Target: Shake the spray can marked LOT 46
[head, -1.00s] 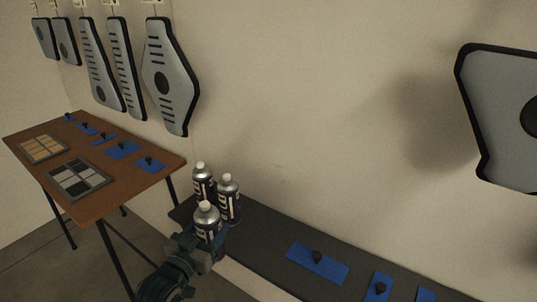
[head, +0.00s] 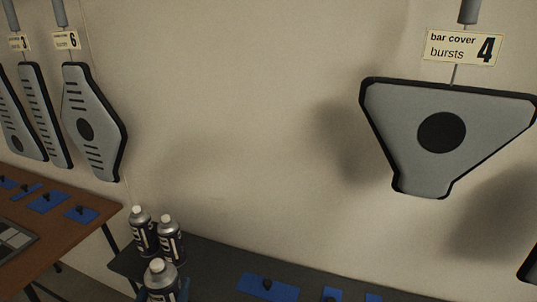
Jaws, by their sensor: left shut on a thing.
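Three spray cans with silver tops, pale caps and dark labels stand close together at the lower left. The front spray can (head: 161,275) is cut off by the bottom edge of the picture. My left gripper (head: 163,296) shows only as a sliver around it and is shut on it. The back left can (head: 143,232) and the back right can (head: 171,243) stand upright on the dark bench, just behind the held one. The lot marks are too small to read. My right gripper is out of view.
The dark bench (head: 215,262) carries blue pads (head: 268,287) with black knobs to the right. A brown table (head: 75,232) stands at left. Grey panels hang on the wall, one large panel (head: 441,132) under a sign (head: 461,48) reading "bar cover bursts 4".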

